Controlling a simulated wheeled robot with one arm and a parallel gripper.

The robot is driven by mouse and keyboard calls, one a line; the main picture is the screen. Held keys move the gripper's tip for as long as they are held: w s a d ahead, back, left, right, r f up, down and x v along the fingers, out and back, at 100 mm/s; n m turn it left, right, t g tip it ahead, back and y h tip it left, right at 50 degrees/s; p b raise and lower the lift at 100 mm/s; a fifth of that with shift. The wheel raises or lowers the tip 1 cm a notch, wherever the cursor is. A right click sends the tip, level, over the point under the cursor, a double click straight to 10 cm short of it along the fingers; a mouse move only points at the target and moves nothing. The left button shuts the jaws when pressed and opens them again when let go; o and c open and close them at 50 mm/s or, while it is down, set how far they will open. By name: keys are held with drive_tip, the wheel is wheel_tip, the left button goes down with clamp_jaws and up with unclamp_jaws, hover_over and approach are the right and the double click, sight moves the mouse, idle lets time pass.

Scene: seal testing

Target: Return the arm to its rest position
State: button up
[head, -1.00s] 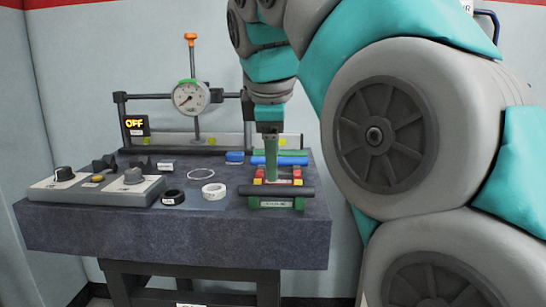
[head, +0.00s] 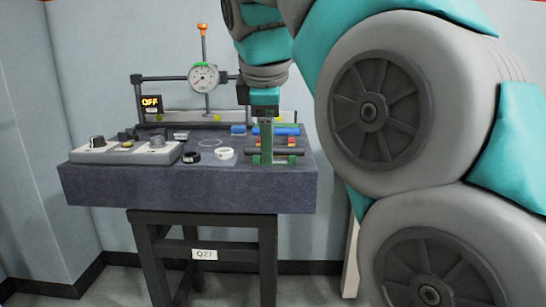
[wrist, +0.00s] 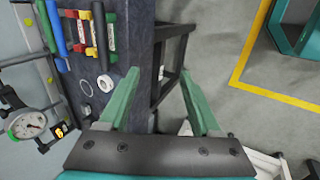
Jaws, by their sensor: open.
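My gripper (wrist: 160,92) shows in the wrist view with its two green fingers spread apart and nothing between them. In the head view my gripper (head: 266,140) points down in front of the right part of the dark stone table (head: 190,190). Its fingers partly hide a small rack with coloured pieces (head: 290,141). In the wrist view the table's edge and its dark legs lie beyond the fingers, with grey floor to the right. My grey and teal arm fills the right of the head view.
A dial gauge (head: 204,77) on a post stands at the table's back, beside a display reading OFF (head: 151,104). A control box with knobs (head: 126,149) is at the left.

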drive_tip(key=s+d+f+m+g+h, duration=0.1)
drive_tip(key=s+d+f+m, duration=0.1)
drive_tip(key=d+f, duration=0.25)
drive_tip(key=s+d+f+m+g, duration=0.1)
drive_tip(key=s+d+f+m, duration=0.15)
drive_tip(key=f, duration=0.35)
drive_tip(key=s+d+f+m+g, duration=0.2)
drive_tip(key=s+d+f+m, duration=0.2)
drive_tip(key=s+f, duration=0.8)
drive_tip(key=s+d+f+m+g+y, duration=0.1)
drive_tip(key=s+d+f+m+g, duration=0.2)
drive_tip(key=s+f+m, duration=0.6)
drive_tip(key=s+d+f, duration=0.1)
drive_tip(key=s+f, duration=0.2)
drive_tip(key=f, duration=0.2)
drive_tip(key=shift+d, duration=0.4)
